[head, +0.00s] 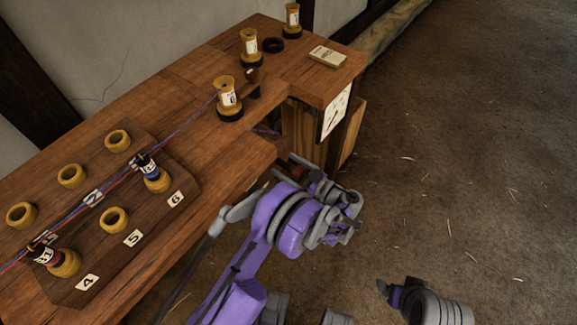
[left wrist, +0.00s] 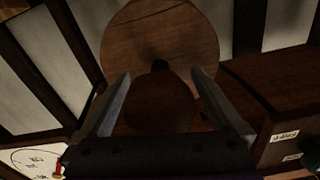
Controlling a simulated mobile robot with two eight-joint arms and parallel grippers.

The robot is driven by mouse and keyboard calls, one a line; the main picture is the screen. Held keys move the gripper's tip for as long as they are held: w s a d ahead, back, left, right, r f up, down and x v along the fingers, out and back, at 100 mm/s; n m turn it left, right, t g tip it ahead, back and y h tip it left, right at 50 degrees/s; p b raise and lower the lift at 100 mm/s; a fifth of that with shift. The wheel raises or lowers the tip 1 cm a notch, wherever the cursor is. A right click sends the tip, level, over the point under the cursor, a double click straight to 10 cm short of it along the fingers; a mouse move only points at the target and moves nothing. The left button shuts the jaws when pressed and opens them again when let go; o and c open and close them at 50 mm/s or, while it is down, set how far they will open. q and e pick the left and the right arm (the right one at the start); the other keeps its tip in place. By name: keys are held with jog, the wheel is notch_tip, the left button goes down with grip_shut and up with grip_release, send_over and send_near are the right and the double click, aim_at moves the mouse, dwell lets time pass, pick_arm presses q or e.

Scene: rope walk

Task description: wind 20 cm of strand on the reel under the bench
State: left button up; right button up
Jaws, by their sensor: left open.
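The left wrist view looks at a round wooden disc (left wrist: 160,30), which looks like the reel's flange, with a dark hub. A reddish-brown rounded knob (left wrist: 160,102) stands in front of it, between the open fingers of my left gripper (left wrist: 160,95). A gap shows beside each finger, so the grip is not closed on it. In the head view my left gripper (head: 312,180) is low beside the bench's end, by a small reddish-brown piece (head: 297,170); most of the reel is hidden there. Blue and red strands (head: 118,180) run along the bench toward a yellow bobbin (head: 228,95).
The wooden bench (head: 185,100) carries a board with numbered plates and yellow rings (head: 117,140). Two more bobbins (head: 250,45) stand at the far end. A dial (head: 336,110) is on the bench's end. The floor (head: 460,150) to the right is clear.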

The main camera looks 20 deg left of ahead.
pick_arm(q)
jog(key=c, duration=1.4)
jog(key=shift+o, duration=0.2)
